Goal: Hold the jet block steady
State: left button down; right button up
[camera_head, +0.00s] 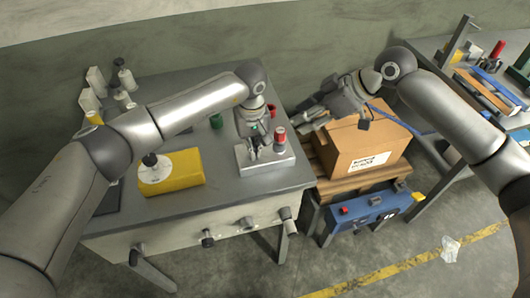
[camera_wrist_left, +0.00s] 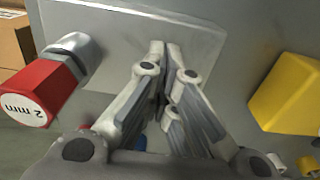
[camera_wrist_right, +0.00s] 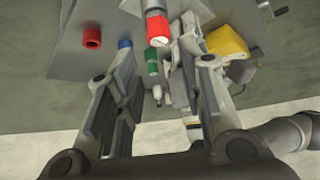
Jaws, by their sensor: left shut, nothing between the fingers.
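The jet block, a pale grey flat block (camera_head: 284,161), lies near the right front corner of the grey table. A red-capped jet (camera_head: 280,138) stands on it; in the left wrist view the red cap (camera_wrist_left: 32,98) reads "2 mm". My left gripper (camera_head: 254,154) is over the block beside the jet, pointing down. In the left wrist view its fingers (camera_wrist_left: 165,48) are together and empty, their tips in front of the block (camera_wrist_left: 110,22); contact cannot be told. My right gripper (camera_wrist_right: 158,75) is open and empty, off the table's right side near the cardboard box.
A yellow block (camera_head: 185,171) with a white disc is left of the jet block. A green cap (camera_head: 216,121) and a red cup (camera_head: 271,109) are behind it. The cardboard box (camera_head: 362,145) stands right of the table on a pallet. White bottles (camera_head: 125,76) stand back left.

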aim_at(283, 132)
pick_arm(q)
jog(key=shift+s+f, duration=0.2)
jog(key=shift+f, duration=0.15)
pick_arm(e)
jog(key=shift+a, duration=0.1)
jog(key=shift+c, duration=0.3)
jog(key=a+f+m+h, duration=0.1)
jog(key=f, duration=0.1)
jog(key=w+a+f+m+h, duration=0.1)
jog(key=a+f, duration=0.1)
jog(key=f, duration=0.1)
jog(key=w+a+f+m+h, duration=0.1)
jog(key=a+f+h, duration=0.1)
jog(key=f, duration=0.1)
jog(key=shift+a+m, duration=0.15)
jog(key=shift+m, duration=0.25)
jog(key=c, duration=0.7)
